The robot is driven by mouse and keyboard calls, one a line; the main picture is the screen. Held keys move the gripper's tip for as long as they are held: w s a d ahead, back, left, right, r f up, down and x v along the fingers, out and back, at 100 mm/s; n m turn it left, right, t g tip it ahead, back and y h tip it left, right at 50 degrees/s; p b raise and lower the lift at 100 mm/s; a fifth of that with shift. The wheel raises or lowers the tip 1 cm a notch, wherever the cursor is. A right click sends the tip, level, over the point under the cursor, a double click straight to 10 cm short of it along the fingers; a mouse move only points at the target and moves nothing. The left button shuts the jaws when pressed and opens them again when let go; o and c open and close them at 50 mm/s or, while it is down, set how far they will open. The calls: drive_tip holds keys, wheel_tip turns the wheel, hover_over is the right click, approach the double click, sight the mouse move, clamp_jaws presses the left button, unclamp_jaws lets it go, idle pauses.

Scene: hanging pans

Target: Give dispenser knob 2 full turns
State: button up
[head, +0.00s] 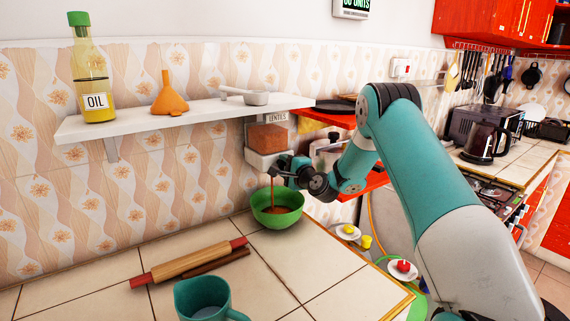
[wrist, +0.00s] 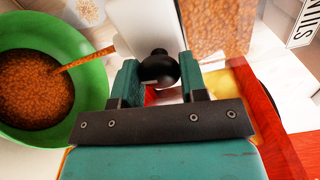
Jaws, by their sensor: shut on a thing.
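The wall dispenser (head: 268,140), labelled "LENTILS", holds orange-brown lentils and has a white base. Its lentil-filled window also shows in the wrist view (wrist: 218,25). My gripper (head: 279,170) is at the front of the dispenser's base. In the wrist view its green fingers (wrist: 160,78) stand on both sides of the round black knob (wrist: 159,67), shut on it. A green bowl (head: 279,214) stands on the counter below. A thin stream of lentils (wrist: 85,60) falls into the bowl, where a layer of lentils (wrist: 35,90) lies.
A white shelf (head: 190,121) above holds an oil bottle (head: 92,80), an orange funnel (head: 169,98) and a measuring scoop (head: 250,97). A rolling pin (head: 190,264) and a teal mug (head: 203,297) are on the tiled counter (head: 310,262). Red shelves are just right of the dispenser.

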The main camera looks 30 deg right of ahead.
drive_tip(key=m+p, duration=0.2)
drive_tip(key=m, duration=0.3)
drive_tip(key=shift+m, duration=0.3)
drive_tip(key=shift+f+m+p, duration=0.15)
drive_tip(key=shift+m+p, duration=1)
drive_tip(key=shift+m, duration=0.95)
drive_tip(key=o, duration=0.9)
drive_tip(key=shift+s+d+b, duration=0.15)
drive_tip(key=shift+s+b, duration=3.05)
drive_tip(key=shift+s, duration=1.15)
drive_tip(key=shift+s+d+b, duration=0.15)
drive_tip(key=shift+s+b, duration=3)
drive_tip(key=shift+s, duration=1.2)
